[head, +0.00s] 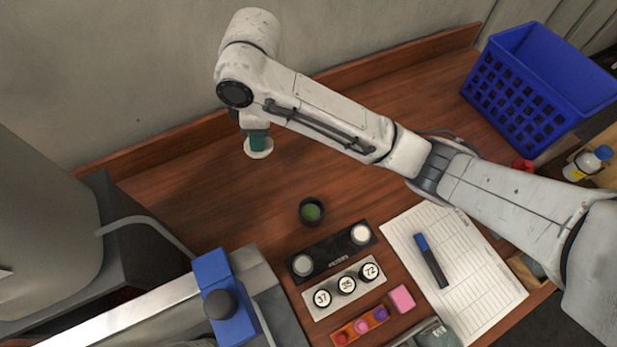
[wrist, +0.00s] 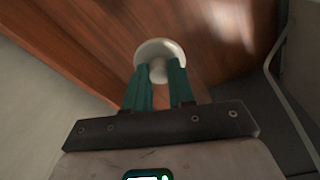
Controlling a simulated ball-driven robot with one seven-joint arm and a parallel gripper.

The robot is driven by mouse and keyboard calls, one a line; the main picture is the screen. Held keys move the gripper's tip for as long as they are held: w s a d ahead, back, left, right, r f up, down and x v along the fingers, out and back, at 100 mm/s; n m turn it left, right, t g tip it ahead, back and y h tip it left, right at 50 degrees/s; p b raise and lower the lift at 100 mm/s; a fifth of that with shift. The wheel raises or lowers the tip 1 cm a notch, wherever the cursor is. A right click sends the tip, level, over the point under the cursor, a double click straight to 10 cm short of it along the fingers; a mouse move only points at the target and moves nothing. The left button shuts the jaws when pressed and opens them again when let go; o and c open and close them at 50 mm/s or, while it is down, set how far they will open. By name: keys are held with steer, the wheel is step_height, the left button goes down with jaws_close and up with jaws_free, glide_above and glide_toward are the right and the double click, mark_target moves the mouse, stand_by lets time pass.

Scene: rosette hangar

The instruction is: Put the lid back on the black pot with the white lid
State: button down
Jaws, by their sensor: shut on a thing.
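The black pot (head: 312,211) stands open on the wooden table, with something green inside it. The white lid (head: 259,150) is off the pot, up and to the left of it in the head view. My gripper (head: 258,141) has green fingers and is shut on the lid. In the wrist view the lid (wrist: 160,52) shows its round disc and a knob between the fingertips of my gripper (wrist: 160,80). The lid seems to be held above the table; its exact height is hard to tell. The pot does not show in the wrist view.
A black holder (head: 333,251) with two round pale pieces lies just below the pot. Near it are a numbered tray (head: 320,312), a pink block (head: 401,299) and a paper sheet (head: 480,285) with a marker (head: 431,262). A blue basket (head: 535,90) stands at upper right. The table between lid and pot is clear.

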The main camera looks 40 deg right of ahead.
mark_target(255, 155)
steer(key=n, duration=0.1)
steer(key=a+r+n, duration=0.1)
steer(key=n, duration=0.1)
steer(key=shift+w, duration=0.15)
steer(key=shift+a+r+n+g, duration=0.1)
steer(key=shift+a+n+g, duration=0.05)
steer(key=shift+n, duration=0.45)
steer(key=shift+a+r+n+g, duration=0.1)
steer(key=shift+n+g, duration=0.05)
steer(key=shift+n, duration=0.45)
steer(key=n, duration=0.1)
steer(key=s+n, duration=0.1)
steer(key=n, duration=0.1)
steer(key=s+n+p, duration=0.1)
steer(key=shift+a+n+g, duration=0.3)
steer(key=shift+a, duration=0.05)
steer(key=s+d+f+n+g+h+p, duration=0.1)
steer(key=s+d+f+n, duration=0.1)
steer(key=s+n, duration=0.5)
steer(key=s+d+f+n, duration=0.3)
steer(key=s+n, duration=0.3)
steer(key=n, duration=0.3)
steer(key=shift+w+a+f+b, duration=0.1)
steer(key=shift+f+b, duration=1.05)
steer(key=shift+f, duration=0.3)
steer(key=shift+w+a+f+b, duration=0.1)
steer(key=shift+f+b, duration=1.05)
steer(key=shift+f, duration=0.3)
steer(key=shift+f, duration=0.15)
